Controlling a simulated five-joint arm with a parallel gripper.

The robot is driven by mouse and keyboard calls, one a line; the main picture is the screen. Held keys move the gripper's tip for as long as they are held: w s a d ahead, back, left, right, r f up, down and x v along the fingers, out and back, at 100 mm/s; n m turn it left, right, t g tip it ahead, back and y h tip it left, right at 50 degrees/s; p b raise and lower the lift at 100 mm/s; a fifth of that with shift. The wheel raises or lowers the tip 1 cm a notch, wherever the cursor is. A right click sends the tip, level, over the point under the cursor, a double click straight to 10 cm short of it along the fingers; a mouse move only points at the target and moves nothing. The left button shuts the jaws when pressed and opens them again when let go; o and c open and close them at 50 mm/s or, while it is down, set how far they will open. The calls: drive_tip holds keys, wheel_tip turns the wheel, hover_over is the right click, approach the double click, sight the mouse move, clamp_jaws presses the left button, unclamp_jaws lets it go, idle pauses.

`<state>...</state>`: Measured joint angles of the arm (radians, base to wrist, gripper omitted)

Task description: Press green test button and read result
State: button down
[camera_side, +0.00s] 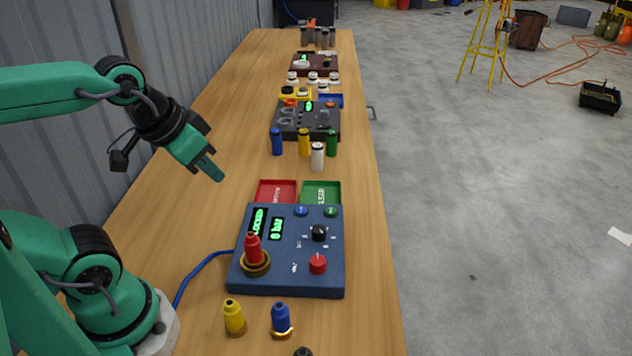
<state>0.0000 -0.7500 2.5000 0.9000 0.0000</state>
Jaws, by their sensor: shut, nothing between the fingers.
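A blue test panel (300,283) lies on the wooden bench. A small green button (331,211) sits at its far right corner, beside a blue button (301,210). Two dark displays with green text are on its left part; the left display (258,222) seems to read "LOCKED" and the right display (276,229) seems to read "0 bar". A red cylinder (253,246) stands upright in a brass ring on the panel. My gripper (216,174) is shut and empty, raised above the bench, to the left of and beyond the panel, apart from the green button.
A black knob (319,233) and a red knob (318,264) stand on the panel. Red (276,187) and green (321,187) trays lie beyond it. Yellow (234,316) and blue (281,318) cylinders stand in front. Several small cylinders and another panel (290,130) are farther back.

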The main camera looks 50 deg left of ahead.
drive_tip(key=shift+w, duration=0.1)
drive_tip(key=n+t, duration=0.4)
drive_tip(key=n, duration=0.4)
hover_over(327, 213)
wheel_tip(327, 213, down, 10)
drive_tip(key=shift+f, duration=0.1)
drive_tip(key=shift+f, duration=4.35)
drive_tip(key=shift+f, duration=0.1)
drive_tip(key=shift+f, duration=0.3)
